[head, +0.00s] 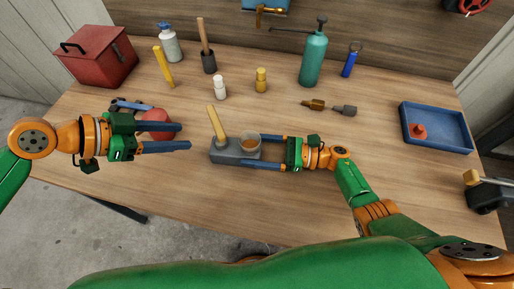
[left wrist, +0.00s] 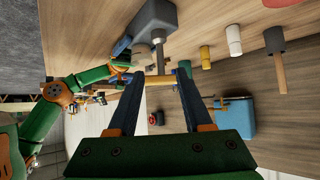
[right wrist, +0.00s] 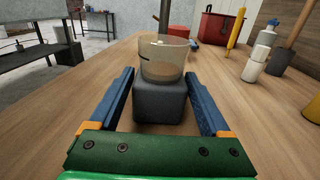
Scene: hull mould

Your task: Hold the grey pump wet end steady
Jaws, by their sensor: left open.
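The grey pump wet end (head: 228,155) is a grey block on the table's middle, with a clear cup (head: 250,143) holding something brown at its right end. A tan stick-like part (head: 216,124) rises from its left side. My right gripper (head: 254,151) is open, its fingers either side of the cup end. The right wrist view shows a gap between each finger and the grey body (right wrist: 159,102). My left gripper (head: 184,136) is open and empty, left of the block and apart from it. The left wrist view shows the block (left wrist: 154,14) beyond its fingers.
A red round thing (head: 158,115) lies partly hidden behind my left gripper. A red toolbox (head: 97,58), bottles and a green sprayer (head: 313,60) stand at the back. A blue tray (head: 447,128) is at right. The table in front of the block is clear.

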